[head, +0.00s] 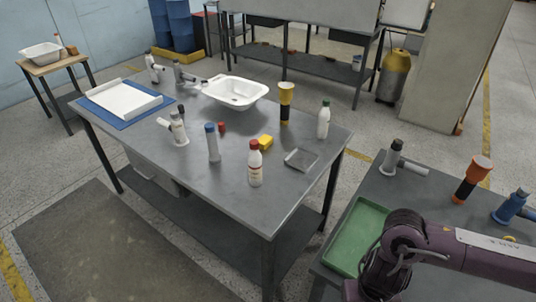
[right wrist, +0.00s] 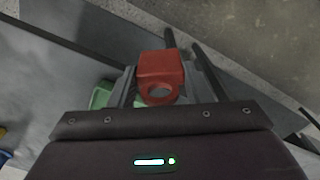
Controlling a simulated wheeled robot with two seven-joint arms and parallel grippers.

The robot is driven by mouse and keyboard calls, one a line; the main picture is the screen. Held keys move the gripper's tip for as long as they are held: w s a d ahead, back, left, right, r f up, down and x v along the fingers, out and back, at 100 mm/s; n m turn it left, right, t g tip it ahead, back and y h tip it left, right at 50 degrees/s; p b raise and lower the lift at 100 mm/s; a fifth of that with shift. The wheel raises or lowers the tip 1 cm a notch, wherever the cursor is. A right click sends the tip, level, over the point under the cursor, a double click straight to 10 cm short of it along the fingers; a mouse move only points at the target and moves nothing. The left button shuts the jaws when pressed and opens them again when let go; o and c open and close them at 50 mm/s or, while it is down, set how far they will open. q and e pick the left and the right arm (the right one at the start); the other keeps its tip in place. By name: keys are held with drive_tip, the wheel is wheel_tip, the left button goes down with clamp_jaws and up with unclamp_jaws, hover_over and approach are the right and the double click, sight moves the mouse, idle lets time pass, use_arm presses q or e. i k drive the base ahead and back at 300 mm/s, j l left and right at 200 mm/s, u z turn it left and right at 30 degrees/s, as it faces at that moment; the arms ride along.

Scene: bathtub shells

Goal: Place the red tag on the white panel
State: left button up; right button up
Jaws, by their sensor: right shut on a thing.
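The red tag (right wrist: 160,70), a block with a ring at one end, is in the right wrist view. My right gripper (right wrist: 168,82) is shut on it, one finger at each side. In the head view my right arm reaches over the right-hand table, and its fingers and the tag are not visible there. The white panel (head: 122,100) lies on a blue mat (head: 88,106) at the left end of the middle table, far from my right arm. My left gripper is in neither view.
The middle table (head: 215,182) holds a white basin (head: 236,91), several bottles, a yellow block (head: 265,142), a small red object (head: 222,127) and a grey tray (head: 301,159). A green tray (head: 360,237) lies under my right arm. A floor gap separates the two tables.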

sight(123, 99)
drive_tip(key=i+j, duration=0.15)
drive_tip(key=j, duration=0.2)
drive_tip(key=i+j, duration=0.15)
drive_tip(key=j, duration=0.25)
drive_tip(key=i+j, duration=0.15)
drive_tip(key=j, duration=0.2)
drive_tip(key=i+j, duration=0.15)
drive_tip(key=j, duration=0.2)
drive_tip(key=i+j, duration=0.15)
drive_tip(key=j, duration=0.2)
drive_tip(key=i+j, duration=0.1)
drive_tip(key=j, duration=0.3)
drive_tip(key=i+j, duration=0.15)
drive_tip(key=j, duration=0.2)
drive_tip(key=i+j, duration=0.25)
drive_tip(key=j, duration=0.2)
drive_tip(key=i+j, duration=0.25)
drive_tip(key=j, duration=0.2)
drive_tip(key=i+j, duration=0.25)
drive_tip(key=j, duration=0.2)
drive_tip(key=i+j, duration=0.25)
drive_tip(key=j, duration=0.2)
drive_tip(key=i+j, duration=0.3)
drive_tip(key=j, duration=0.15)
drive_tip(key=k+j+u, duration=0.05)
